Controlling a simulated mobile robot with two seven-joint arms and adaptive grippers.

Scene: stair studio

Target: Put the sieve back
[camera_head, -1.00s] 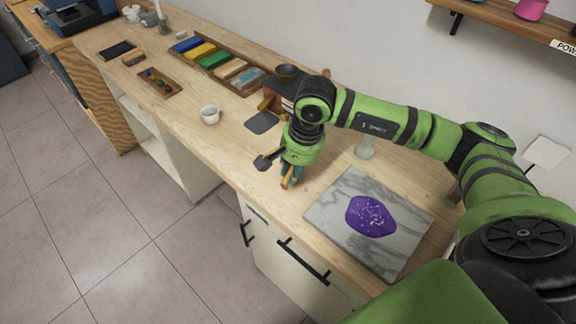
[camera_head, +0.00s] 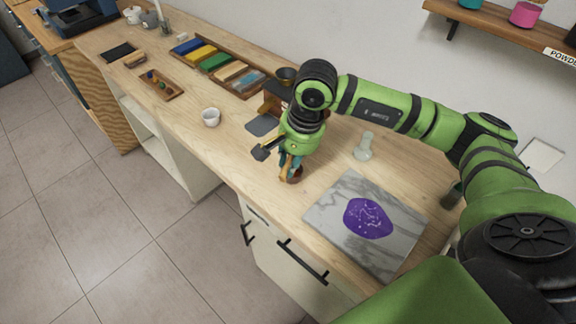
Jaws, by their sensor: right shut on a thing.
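My right gripper (camera_head: 290,172) points down over the worktop's front part, left of the marble slab (camera_head: 325,215). It is shut on a small brown thing (camera_head: 295,176), probably the sieve, mostly hidden by the fingers. I cannot tell whether it touches the worktop. A dark grey pad (camera_head: 262,124) lies on the worktop behind and left of the gripper. A purple patch with pale specks (camera_head: 368,218) lies on the slab. My left gripper is not in view.
A dark bowl (camera_head: 287,74) on a stand is behind my arm. A pale glass item (camera_head: 364,146) stands right of the gripper. A tray of coloured blocks (camera_head: 215,62) lies farther back. The worktop's front edge is close.

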